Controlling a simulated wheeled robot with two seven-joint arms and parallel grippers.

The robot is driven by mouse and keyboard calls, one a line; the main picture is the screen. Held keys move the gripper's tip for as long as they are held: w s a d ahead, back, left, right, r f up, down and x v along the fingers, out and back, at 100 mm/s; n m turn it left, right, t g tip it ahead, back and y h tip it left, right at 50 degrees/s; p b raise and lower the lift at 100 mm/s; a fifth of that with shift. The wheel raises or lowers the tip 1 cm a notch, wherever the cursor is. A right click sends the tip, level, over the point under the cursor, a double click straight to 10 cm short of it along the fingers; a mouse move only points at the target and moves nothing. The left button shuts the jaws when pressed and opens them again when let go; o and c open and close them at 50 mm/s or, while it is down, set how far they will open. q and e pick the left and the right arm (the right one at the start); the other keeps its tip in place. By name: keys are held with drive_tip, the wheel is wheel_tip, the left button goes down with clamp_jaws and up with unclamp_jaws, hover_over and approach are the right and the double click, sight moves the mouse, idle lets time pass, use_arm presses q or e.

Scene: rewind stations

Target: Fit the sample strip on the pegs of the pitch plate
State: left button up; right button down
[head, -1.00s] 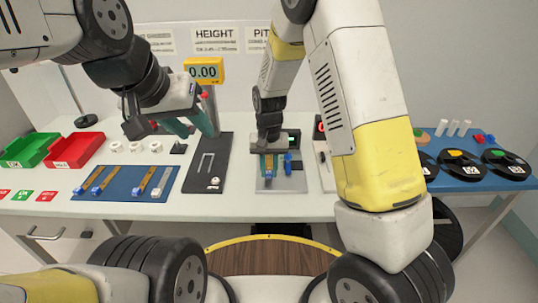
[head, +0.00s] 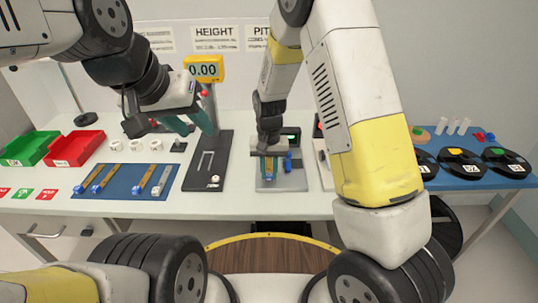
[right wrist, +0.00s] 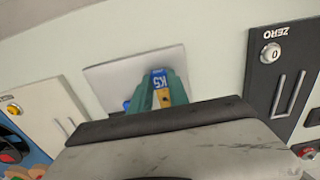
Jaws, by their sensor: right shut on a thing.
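The sample strip, with a blue end labelled K5 (right wrist: 160,82) and an orange part below it, is between the green fingers of my right gripper (right wrist: 160,92). In the head view, my right gripper (head: 269,163) is shut on the strip, low over the grey pitch plate (head: 292,182). The pitch plate also shows in the right wrist view (right wrist: 105,85). The pegs are hidden, and I cannot tell whether the strip touches them. A blue part (head: 288,163) shows beside the strip. My left gripper (head: 190,122) is open and empty, raised left of the height stand.
A blue mat (head: 150,188) holds several strips at left. Black discs (head: 460,163) lie on the right table.

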drive_tip(key=shift+f, duration=0.25)
drive_tip(key=c, duration=1.2)
unclamp_jaws()
drive_tip(key=shift+o, duration=0.2)
wheel_tip(320, 180, up, 8)
drive_tip(key=shift+f, duration=0.1)
